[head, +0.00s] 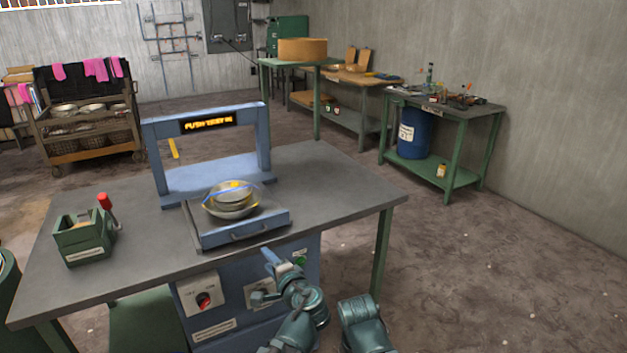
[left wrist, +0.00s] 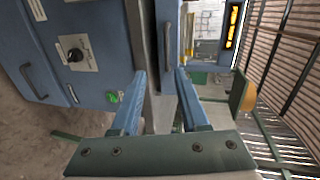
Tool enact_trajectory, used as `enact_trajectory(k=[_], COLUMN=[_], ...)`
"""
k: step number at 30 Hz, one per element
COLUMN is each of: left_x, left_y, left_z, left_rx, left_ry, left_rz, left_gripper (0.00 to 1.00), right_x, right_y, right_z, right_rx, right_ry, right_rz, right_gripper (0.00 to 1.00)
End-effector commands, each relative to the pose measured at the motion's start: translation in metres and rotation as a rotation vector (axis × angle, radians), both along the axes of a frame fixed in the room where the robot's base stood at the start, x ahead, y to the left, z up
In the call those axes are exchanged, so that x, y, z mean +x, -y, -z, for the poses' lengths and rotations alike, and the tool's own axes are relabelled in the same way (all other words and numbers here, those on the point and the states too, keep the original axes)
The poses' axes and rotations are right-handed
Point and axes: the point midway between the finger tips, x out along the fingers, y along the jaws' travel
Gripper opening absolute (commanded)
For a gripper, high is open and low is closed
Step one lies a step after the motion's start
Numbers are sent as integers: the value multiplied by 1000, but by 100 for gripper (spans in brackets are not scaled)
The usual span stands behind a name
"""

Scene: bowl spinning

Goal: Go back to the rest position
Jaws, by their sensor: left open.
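My left gripper (head: 272,260) is in front of the blue machine at the table's front edge, below the drawer-like tray (head: 245,232). In the left wrist view its two blue fingers (left wrist: 160,74) are apart with nothing held between them. A metal bowl (head: 232,203) with a yellow and blue rim sits on the tray, apart from the gripper. The tray's handle (left wrist: 168,42) shows beyond the fingers in the left wrist view.
The blue frame (head: 265,140) with a lit sign stands behind the bowl. A green box (head: 82,238) with a red-knobbed lever is at the table's left. Floor to the right is open.

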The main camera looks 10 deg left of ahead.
Motion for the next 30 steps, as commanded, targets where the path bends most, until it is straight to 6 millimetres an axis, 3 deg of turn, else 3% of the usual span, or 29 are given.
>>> enact_trajectory(k=[4,7,12,16,22,24,30], left_x=[-23,-52,-104,-139,-187,-185,-185], left_y=[-1,9,45,74,117,115,114], left_z=[41,83,134,154,165,140,99], left_rx=[-205,-406,-672,-808,-966,-960,-959], left_ry=[-93,-215,-438,-591,-820,-810,-807], left_rz=[-117,-234,-390,-471,-561,-560,-557], left_gripper=[44,44,44,44,44,44,44], right_x=[0,0,0,0,0,0,0], right_y=[0,0,0,0,0,0,0], right_z=[0,0,0,0,0,-25,-66], right_rx=[0,0,0,0,0,0,0], right_ry=[0,0,0,0,0,0,0], right_rz=[0,0,0,0,0,0,0], right_gripper=[0,0,0,0,0,0,0])
